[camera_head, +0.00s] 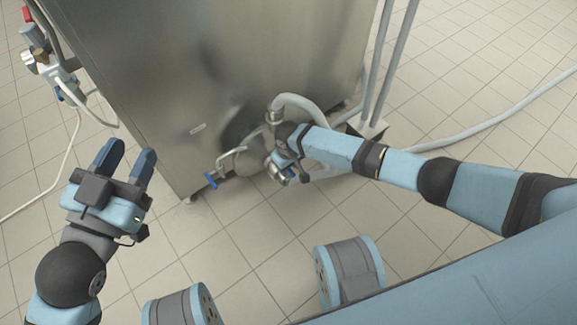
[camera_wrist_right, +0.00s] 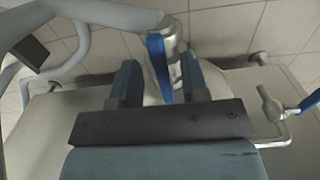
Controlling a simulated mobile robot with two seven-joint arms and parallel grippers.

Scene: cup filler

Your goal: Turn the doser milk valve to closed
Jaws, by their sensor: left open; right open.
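A valve with a blue lever (camera_wrist_right: 158,68) on a silver metal body (camera_wrist_right: 172,38) shows in the right wrist view. The lever stands between the two fingers of my right gripper (camera_wrist_right: 159,82), which is open around it; contact with either finger cannot be told. In the head view my right gripper (camera_head: 285,168) is low at the steel machine's front and mostly hides this valve. A second, smaller blue-handled tap (camera_head: 211,180) is on a thin pipe to its left; it also shows at the right wrist view's right edge (camera_wrist_right: 308,104). My left gripper (camera_head: 126,166) is open and empty, away from the machine.
The steel machine (camera_head: 160,80) fills the upper middle. A grey hose (camera_head: 300,101) curves above my right gripper, and another hose (camera_head: 480,126) runs right over the floor. Fittings with a thin cable (camera_head: 60,75) hang at the left. Tiled floor (camera_head: 220,240) is clear in front.

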